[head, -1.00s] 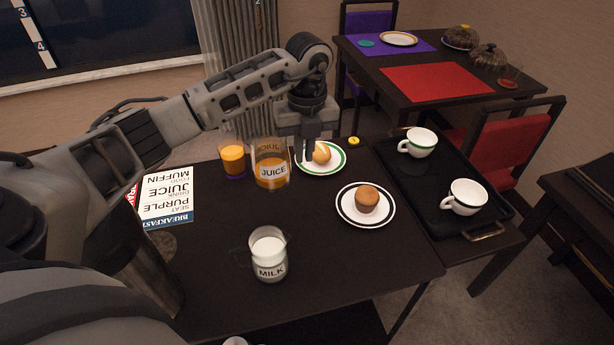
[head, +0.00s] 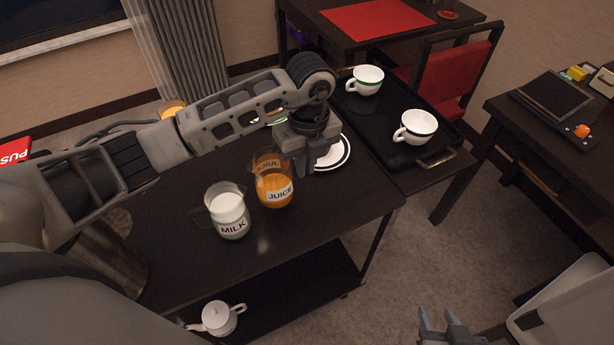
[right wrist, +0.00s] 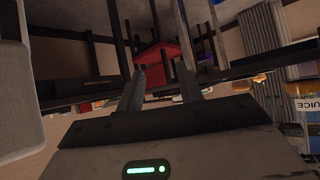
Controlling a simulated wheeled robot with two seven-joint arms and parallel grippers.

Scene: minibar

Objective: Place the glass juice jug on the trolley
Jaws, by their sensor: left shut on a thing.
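The glass juice jug (head: 273,188), labelled JUICE and holding orange liquid, is upright in the head view. My left gripper (head: 304,168) is shut on its right side, seemingly at the handle, which the fingers hide. The jug is over the dark top of what looks like the trolley (head: 330,210), just right of the milk jug (head: 230,213). I cannot tell whether its base touches the top. My right gripper (head: 448,328) is at the bottom right, away from the jug. Its fingers are apart and empty in the right wrist view (right wrist: 165,85).
A black tray (head: 385,135) with two white cups lies at the far right end. A plate (head: 343,152) is partly hidden behind my left gripper. A teapot (head: 219,318) stands on the lower shelf (head: 290,300). The top's front right part is bare.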

